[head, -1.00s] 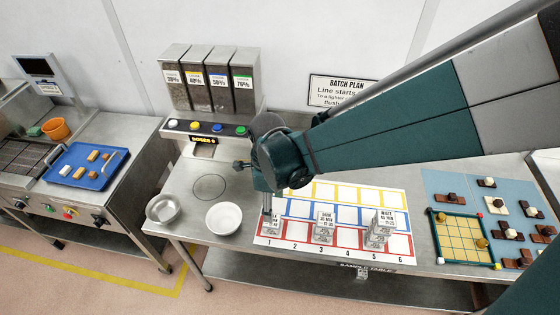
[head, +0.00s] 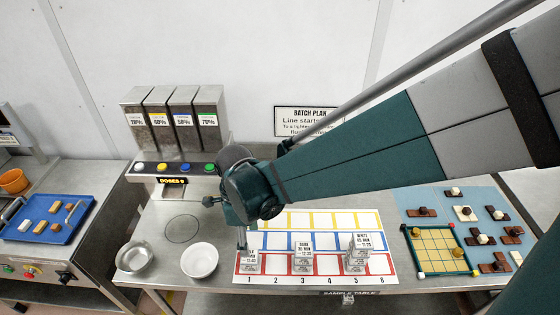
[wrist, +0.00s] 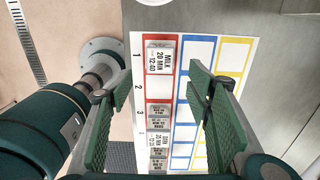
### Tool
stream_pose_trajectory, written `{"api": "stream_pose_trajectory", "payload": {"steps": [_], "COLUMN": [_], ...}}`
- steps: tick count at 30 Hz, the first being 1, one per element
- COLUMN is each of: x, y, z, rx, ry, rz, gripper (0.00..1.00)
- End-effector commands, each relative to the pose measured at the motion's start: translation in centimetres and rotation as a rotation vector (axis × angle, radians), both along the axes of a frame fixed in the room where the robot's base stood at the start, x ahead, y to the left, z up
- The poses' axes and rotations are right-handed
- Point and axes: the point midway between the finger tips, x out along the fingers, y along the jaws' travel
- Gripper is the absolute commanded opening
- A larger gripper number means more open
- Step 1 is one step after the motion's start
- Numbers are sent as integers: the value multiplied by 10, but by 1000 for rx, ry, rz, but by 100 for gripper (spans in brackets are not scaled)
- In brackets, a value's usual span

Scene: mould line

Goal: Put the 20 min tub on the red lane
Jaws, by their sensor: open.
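The 20 min tub (wrist: 160,57), labelled MILK 20 MIN 12:00, sits at slot 1 of the red lane (wrist: 158,92) in the wrist view. In the head view the tub (head: 248,266) is at the left end of the red lane (head: 276,264), partly hidden by my gripper (head: 243,246). My gripper (wrist: 160,82) is open, its two fingers spread to either side of the red lane column in the wrist view. Nothing is held between them. Whether the fingertips touch the tub cannot be told.
Stacked tubs stand at slot 3 (head: 303,262) and slot 5 (head: 358,262). Blue and yellow lanes lie behind the red one. A white bowl (head: 199,261) and a metal bowl (head: 134,258) stand to the left. A yellow gridded board (head: 436,247) lies to the right.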

Motion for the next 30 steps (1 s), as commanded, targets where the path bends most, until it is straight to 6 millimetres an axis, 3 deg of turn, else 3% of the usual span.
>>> {"api": "stream_pose_trajectory", "payload": {"steps": [11, 30], "x": [4, 17], "y": [-14, -121], "z": [12, 86], "rx": [12, 33], "ry": [-19, -205], "rz": [57, 511], "gripper": [50, 50]}}
